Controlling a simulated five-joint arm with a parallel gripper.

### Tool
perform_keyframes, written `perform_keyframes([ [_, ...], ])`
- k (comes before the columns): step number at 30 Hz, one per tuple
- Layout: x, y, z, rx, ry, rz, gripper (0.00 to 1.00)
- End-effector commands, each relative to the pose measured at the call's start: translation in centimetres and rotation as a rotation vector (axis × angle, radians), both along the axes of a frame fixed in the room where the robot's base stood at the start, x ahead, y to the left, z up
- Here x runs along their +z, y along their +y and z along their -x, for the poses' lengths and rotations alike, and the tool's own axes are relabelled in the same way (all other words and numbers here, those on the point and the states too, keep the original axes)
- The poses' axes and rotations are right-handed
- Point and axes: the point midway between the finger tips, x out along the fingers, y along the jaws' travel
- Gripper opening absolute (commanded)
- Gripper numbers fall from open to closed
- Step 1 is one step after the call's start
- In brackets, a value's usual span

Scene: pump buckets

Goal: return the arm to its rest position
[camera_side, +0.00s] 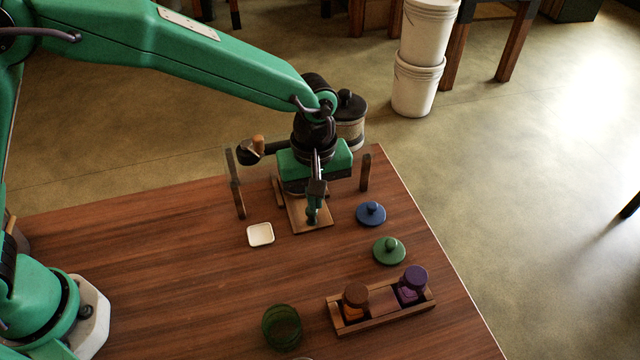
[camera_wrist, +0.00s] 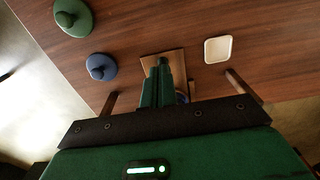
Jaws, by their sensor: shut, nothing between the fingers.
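My gripper (camera_side: 312,218) is over the far part of the wooden table, above a small square wooden board (camera_side: 322,228). In the wrist view its green fingers (camera_wrist: 165,66) are together with nothing between them, and they hide part of the board (camera_wrist: 148,78). Whether the fingertips touch the board I cannot tell. A bit of something blue (camera_wrist: 182,98) shows beside the fingers, mostly hidden. My upper arm reaches in from the upper left, and the wrist hangs down over the board.
Upright wooden posts (camera_side: 366,172) (camera_side: 238,200) flank the gripper. A white dish (camera_side: 260,235), blue lid (camera_side: 371,213) and green lid (camera_side: 389,250) lie near. A rack (camera_side: 349,326) holds lidded jars; a green glass jar (camera_side: 282,327) stands left of it. The table's left middle is clear.

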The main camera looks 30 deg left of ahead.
Motion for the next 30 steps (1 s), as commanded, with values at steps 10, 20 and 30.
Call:
perform_keyframes([
  [10,0.9,0.0,0.0,0.0,-0.001,0.001,0.0],
  [20,1.6,0.6,-0.1,-0.01,-0.008,0.005,0.0],
  [30,6.5,5.7,0.2,-0.116,-0.074,0.038,0.0],
])
